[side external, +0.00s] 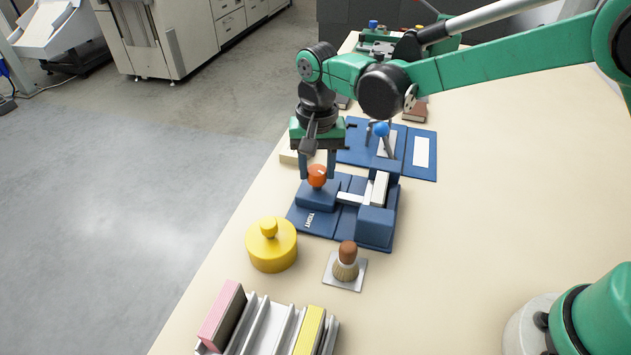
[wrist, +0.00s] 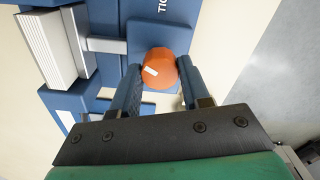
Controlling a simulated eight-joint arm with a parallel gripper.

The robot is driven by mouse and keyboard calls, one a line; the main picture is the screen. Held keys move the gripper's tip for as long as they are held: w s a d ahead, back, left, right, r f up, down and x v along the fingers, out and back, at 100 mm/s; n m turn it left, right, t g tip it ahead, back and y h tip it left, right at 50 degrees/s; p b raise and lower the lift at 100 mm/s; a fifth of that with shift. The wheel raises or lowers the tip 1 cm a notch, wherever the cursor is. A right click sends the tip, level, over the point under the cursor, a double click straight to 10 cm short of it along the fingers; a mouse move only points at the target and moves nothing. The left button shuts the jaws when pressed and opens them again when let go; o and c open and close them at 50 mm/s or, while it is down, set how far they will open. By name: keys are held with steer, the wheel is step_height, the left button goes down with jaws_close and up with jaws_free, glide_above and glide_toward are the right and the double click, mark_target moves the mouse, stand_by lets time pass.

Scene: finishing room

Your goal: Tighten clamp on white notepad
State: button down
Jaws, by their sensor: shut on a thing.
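The blue clamp fixture (side external: 376,227) stands on the table in the side view. The white notepad (side external: 379,188) stands on edge in it, and it shows as a white block of pages in the wrist view (wrist: 52,45). A pale bar (side external: 350,198) runs from the knob's block to the notepad. The orange knob (side external: 317,177) sits on top of the blue block. My gripper (wrist: 157,80) has its two blue fingers on either side of the orange knob (wrist: 159,68), shut on it. The knob has a white mark on it.
A yellow round weight (side external: 271,248) and a brush (side external: 346,263) on a small plate stand in front of the fixture. A rack (side external: 265,325) with pink and yellow pads is nearest. Another blue fixture (side external: 420,165) lies behind.

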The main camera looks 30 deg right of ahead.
mark_target(317, 170)
steer(key=m, duration=0.4)
steer(key=shift+m, duration=0.3)
steer(key=m, duration=0.4)
steer(key=shift+m, duration=0.3)
steer(key=shift+c, duration=2.1)
jaws_free()
steer(key=shift+r, duration=2.85)
